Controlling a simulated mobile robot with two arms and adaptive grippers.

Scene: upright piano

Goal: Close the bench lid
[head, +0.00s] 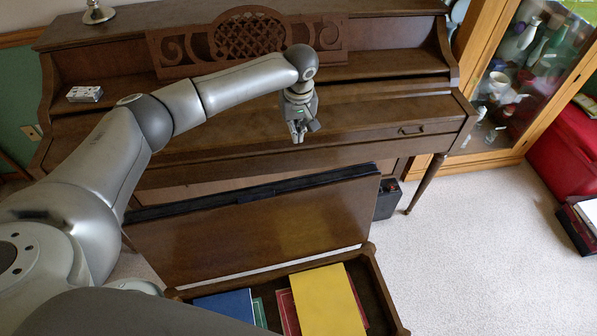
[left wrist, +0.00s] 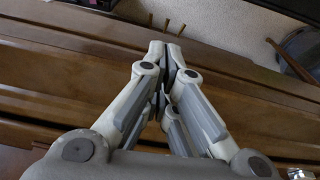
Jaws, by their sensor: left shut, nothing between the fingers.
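The bench lid (head: 250,228) is a brown wooden panel standing raised in front of the piano, with a dark upper edge. The bench box (head: 385,300) below it is open. Inside lie a yellow book (head: 328,302), a blue book (head: 232,305) and red and green ones partly covered. My left gripper (head: 298,137) is shut and empty, pointing down in front of the piano, above and beyond the lid's upper edge and apart from it. Its closed fingers (left wrist: 168,52) also show in the left wrist view, over brown wood. My right gripper is not in view.
The upright piano (head: 375,115) stands behind the bench, with a carved music stand (head: 235,38). A black box (head: 387,199) is on the carpet beside the lid. A glass cabinet (head: 465,130) and a red seat (head: 565,150) are at right. Carpet (head: 480,250) is clear at lower right.

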